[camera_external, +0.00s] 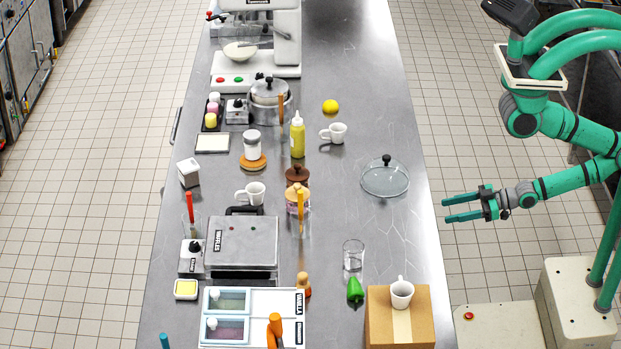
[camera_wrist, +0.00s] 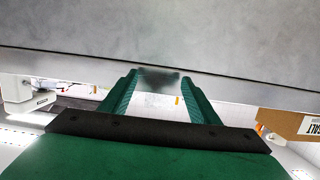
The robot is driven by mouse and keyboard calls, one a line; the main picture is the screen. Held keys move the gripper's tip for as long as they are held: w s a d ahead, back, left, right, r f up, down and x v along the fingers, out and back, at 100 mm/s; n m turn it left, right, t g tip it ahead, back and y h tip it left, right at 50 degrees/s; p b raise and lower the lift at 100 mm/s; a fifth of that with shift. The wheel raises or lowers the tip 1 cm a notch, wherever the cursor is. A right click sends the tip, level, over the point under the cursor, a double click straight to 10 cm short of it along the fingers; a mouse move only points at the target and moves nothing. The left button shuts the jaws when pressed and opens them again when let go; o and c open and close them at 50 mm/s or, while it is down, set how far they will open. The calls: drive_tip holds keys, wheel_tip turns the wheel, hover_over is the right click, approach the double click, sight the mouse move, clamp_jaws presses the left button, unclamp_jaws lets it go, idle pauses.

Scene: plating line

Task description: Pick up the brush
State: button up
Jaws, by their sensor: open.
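I cannot tell for certain which thing is the brush. Several upright handles show in the external view: a yellow-orange one (camera_external: 300,205) by a small jar, a red one (camera_external: 190,207) at the left, an orange one (camera_external: 281,107) by the pot and a thick orange one (camera_external: 275,328) at the front. Bristles are too small to make out. My gripper (camera_external: 448,209) is open and empty, at the counter's right edge, well right of these handles. In the wrist view its two green fingers (camera_wrist: 160,82) are apart with nothing between them.
The steel counter (camera_external: 345,225) bears a glass lid (camera_external: 385,180), a drinking glass (camera_external: 353,255), a green pepper (camera_external: 355,290) and a waffle maker (camera_external: 240,243). A cardboard box (camera_external: 385,328) with a mug (camera_external: 402,292) stands at the front right. The right edge nearest my gripper is bare.

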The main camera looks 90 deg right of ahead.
idle(0.4)
drive_tip(key=c, duration=0.6)
drive_tip(key=shift+c, duration=0.2)
